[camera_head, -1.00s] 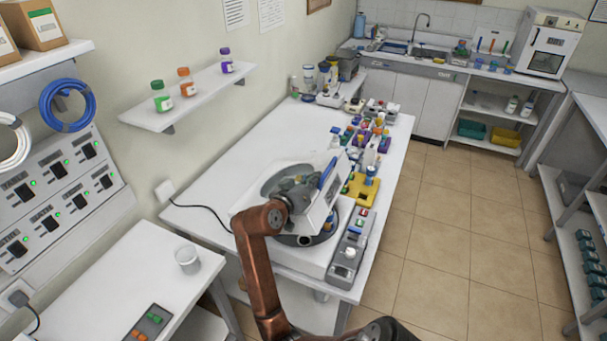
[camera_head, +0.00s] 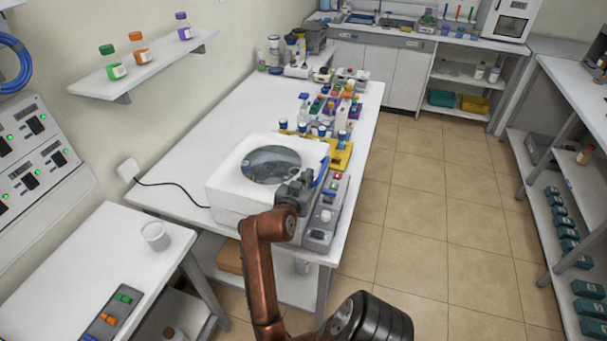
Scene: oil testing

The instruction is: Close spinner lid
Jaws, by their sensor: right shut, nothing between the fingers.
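The white spinner (camera_head: 228,200) stands on the near end of the long white bench. Its lid (camera_head: 232,168), with a round dark window (camera_head: 270,164), lies flat over the body and looks closed. A thin seam gap cannot be judged at this size. My right gripper (camera_head: 305,182) is shut and empty at the lid's front right corner, close to a blue strip (camera_head: 322,172) on the right edge. I cannot tell whether it touches the lid. My arm hides part of the spinner's front. My left gripper is out of view.
A grey control unit (camera_head: 325,215) stands right of the spinner. Behind it are a yellow rack (camera_head: 335,155) and several coloured tubes. The bench (camera_head: 190,155) is bare left of the spinner, except for a black cable. A cup (camera_head: 155,236) stands on the near left table.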

